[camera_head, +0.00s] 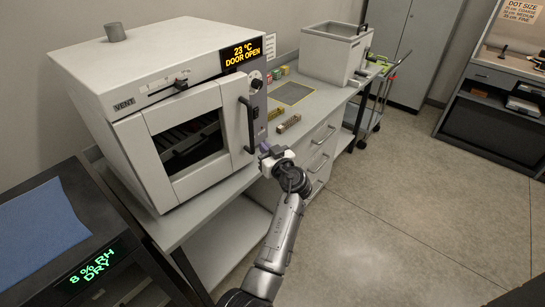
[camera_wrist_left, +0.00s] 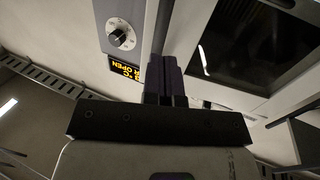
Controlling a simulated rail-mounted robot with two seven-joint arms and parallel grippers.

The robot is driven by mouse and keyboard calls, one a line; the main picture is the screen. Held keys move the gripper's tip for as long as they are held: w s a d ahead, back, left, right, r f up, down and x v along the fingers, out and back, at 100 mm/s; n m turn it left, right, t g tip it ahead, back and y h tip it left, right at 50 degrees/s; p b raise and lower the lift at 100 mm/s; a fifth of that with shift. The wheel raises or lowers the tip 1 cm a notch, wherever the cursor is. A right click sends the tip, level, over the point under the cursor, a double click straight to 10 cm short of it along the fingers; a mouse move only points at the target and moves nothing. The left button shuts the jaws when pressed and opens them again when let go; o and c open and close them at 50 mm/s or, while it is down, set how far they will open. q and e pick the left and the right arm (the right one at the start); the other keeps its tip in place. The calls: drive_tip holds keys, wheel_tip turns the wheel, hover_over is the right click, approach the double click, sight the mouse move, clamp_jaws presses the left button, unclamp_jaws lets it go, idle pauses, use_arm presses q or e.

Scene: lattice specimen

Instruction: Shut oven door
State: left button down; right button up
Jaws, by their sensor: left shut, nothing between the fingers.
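The oven (camera_head: 160,65) is a white box on the bench at the left, and its display (camera_head: 248,52) reads "23 °C DOOR OPEN". Its windowed door (camera_head: 163,143) faces front and looks slightly ajar, with a dark vertical handle (camera_head: 249,125) near its right edge. My left gripper (camera_head: 265,150) is shut and empty, beside the door's right edge just below the handle; contact cannot be told. In the left wrist view, the closed dark fingers (camera_wrist_left: 166,80) point at the door's edge, between the window (camera_wrist_left: 262,42) and the control dial (camera_wrist_left: 122,37). My right gripper is not in view.
A dark cabinet (camera_head: 45,225) reading "8 % RH DRY" stands front left. The floor (camera_head: 420,190) at right is clear.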

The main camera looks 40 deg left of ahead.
sight(253, 135)
use_arm(q)
drive_tip(key=shift+x, duration=2.9)
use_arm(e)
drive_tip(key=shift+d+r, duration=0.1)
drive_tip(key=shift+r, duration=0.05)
use_arm(q)
drive_tip(key=shift+f, duration=0.1)
